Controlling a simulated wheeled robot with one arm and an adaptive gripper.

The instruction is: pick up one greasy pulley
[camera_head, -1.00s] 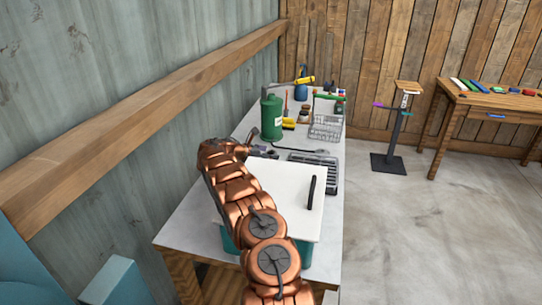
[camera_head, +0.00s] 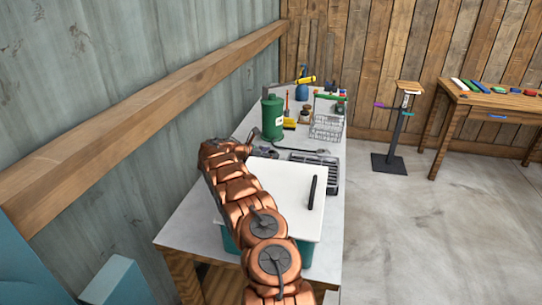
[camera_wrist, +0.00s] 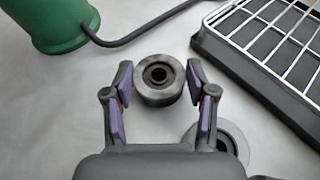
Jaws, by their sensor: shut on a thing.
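A dark grey pulley (camera_wrist: 161,79) with a round central hole sits between the fingers of my gripper (camera_wrist: 161,88) in the wrist view. The gripper is shut on it. I cannot tell whether the pulley is touching the worktop or just above it. A second pulley (camera_wrist: 232,148) lies below and to the right, partly hidden by the right finger and the gripper body. In the head view my gripper (camera_head: 262,152) is small and dark above the worktop, behind the white lid; the pulleys are hard to make out there.
A green canister (camera_head: 272,118) with a dark hose stands behind my gripper. A dark tray with a wire rack (camera_wrist: 270,45) is close on the right in the wrist view. A white-lidded teal bin (camera_head: 285,190) stands nearer. A wire basket (camera_head: 326,127) is farther back.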

